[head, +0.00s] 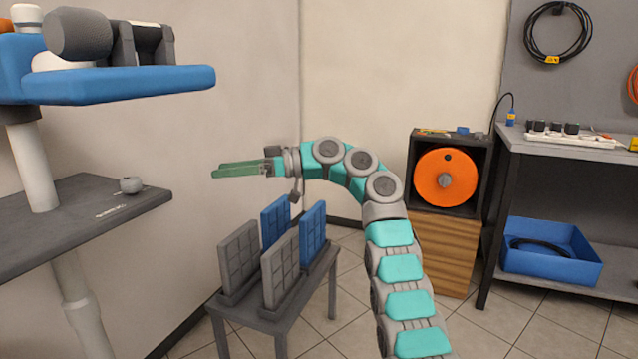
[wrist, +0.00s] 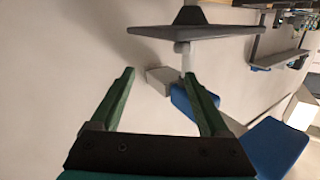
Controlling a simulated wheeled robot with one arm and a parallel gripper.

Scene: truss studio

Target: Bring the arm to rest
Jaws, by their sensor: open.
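My gripper (head: 222,170) has long green fingers and sits at the end of my teal and grey arm. The arm rises from the bottom of the head view and bends over to the left, with the fingers pointing left and nearly level. In the wrist view the two fingers of my gripper (wrist: 162,95) stand wide apart with nothing between them. The gripper is open and empty, in free air above and beyond the small grey table.
A small table (head: 285,315) bears grey panels (head: 238,258) and blue panels (head: 313,232) below the arm. A blue padded seat (head: 130,84) and a grey shelf (head: 80,220) stand left. A cabinet with an orange reel (head: 432,190) and a workbench (head: 575,150) with a blue bin (head: 550,262) stand right.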

